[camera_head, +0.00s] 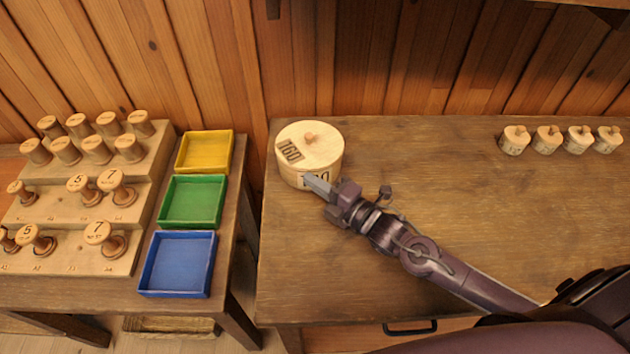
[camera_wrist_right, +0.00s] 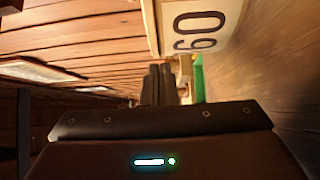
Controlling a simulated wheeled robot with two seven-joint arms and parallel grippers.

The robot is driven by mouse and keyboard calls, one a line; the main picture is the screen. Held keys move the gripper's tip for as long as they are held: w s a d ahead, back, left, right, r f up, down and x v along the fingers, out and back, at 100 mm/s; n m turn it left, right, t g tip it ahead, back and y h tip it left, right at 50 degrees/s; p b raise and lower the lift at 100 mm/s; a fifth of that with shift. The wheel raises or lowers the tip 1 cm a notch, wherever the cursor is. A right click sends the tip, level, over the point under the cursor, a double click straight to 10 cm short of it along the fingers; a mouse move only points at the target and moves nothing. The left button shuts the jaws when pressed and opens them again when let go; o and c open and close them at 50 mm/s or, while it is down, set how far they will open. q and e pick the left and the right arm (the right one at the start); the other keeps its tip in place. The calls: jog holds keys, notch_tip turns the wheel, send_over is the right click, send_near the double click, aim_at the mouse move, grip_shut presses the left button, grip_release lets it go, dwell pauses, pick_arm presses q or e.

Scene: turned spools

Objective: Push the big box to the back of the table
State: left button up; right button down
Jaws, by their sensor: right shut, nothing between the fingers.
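The big box (camera_head: 322,148) is a round, pale wooden box with a knobbed lid and a 160 label on the lid and on its front side. It stands upright near the left edge of the wooden table (camera_head: 400,165), towards the back. My right gripper (camera_head: 314,182) is shut and empty, with its fingertips at the front of the box, over part of the front label. I cannot tell whether they touch it. In the right wrist view the box's labelled side (camera_wrist_right: 205,28) shows close to the shut fingers (camera_wrist_right: 160,85). My left gripper is not in view.
Several small knobbed boxes (camera_head: 546,139) stand in a row at the back right. The middle of the table is clear. A plank wall (camera_head: 420,60) rises behind. A left side table holds yellow (camera_head: 229,154), green (camera_head: 217,203) and blue (camera_head: 208,267) trays and a spool rack (camera_head: 100,177).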

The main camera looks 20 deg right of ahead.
aim_at(312, 151)
jog(key=shift+f, duration=0.65)
jog(key=shift+w+p, duration=0.35)
jog(key=shift+p, duration=0.05)
jog(key=shift+w+d+f, duration=0.1)
jog(key=shift+f, duration=0.1)
jog(key=w+b, duration=0.2)
jog(key=w, duration=0.1)
jog(key=w+d+b, duration=0.1)
jog(key=w+b, duration=0.1)
jog(key=w, duration=0.1)
jog(key=w+d+b, duration=0.1)
jog(key=w+b, duration=0.1)
jog(key=w, duration=0.1)
jog(key=shift+w+d+f, duration=0.2)
jog(key=shift+w+f, duration=0.05)
jog(key=shift+w+d+r, duration=0.1)
jog(key=shift+w+r, duration=0.15)
jog(key=shift+w, duration=0.1)
